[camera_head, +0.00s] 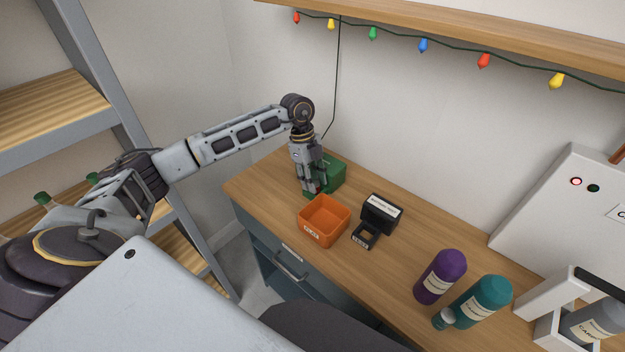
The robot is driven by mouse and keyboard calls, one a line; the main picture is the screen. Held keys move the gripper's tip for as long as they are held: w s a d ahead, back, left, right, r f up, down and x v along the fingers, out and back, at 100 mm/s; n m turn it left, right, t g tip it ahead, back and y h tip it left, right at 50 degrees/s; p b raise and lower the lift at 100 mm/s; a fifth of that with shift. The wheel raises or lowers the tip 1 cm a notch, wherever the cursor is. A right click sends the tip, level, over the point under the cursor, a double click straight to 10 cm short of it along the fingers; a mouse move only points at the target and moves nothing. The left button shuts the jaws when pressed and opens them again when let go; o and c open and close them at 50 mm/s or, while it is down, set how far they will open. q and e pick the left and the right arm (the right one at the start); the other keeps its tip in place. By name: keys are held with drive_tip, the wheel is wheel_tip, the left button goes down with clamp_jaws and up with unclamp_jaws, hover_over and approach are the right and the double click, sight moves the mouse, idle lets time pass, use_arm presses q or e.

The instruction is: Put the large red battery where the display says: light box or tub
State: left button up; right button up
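No large red battery shows in this view; it may be hidden. My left gripper (312,189) points down at the back left of the wooden counter, in front of a green box (331,172) and partly covering it. Its fingers are small here; I cannot tell whether they are open or hold anything. An orange open-topped tub (324,222) with a small white label stands just in front of it and looks empty. A black box with a white text label (381,212) stands to its right; its text is too small to read. My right gripper is not in view.
A small black labelled frame (364,236) lies by the black box. A white panel (562,212) has a lit red lamp.

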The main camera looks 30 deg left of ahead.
use_arm(q)
drive_tip(key=shift+w+r, duration=0.2)
drive_tip(key=shift+w, duration=0.1)
drive_tip(key=shift+w+a+r, duration=0.2)
drive_tip(key=shift+r, duration=0.4)
drive_tip(key=shift+c, duration=0.3)
drive_tip(key=shift+o, duration=0.3)
drive_tip(key=v, duration=1)
drive_tip(key=shift+s+r, duration=0.2)
drive_tip(key=shift+s, duration=0.15)
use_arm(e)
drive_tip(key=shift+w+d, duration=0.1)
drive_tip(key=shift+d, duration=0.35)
use_arm(q)
wheel_tip(320, 180, up, 9)
drive_tip(key=p, duration=0.9)
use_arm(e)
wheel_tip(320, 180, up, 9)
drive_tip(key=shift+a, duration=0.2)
use_arm(q)
drive_tip(key=shift+r+p, duration=0.5)
drive_tip(key=shift+p, duration=0.1)
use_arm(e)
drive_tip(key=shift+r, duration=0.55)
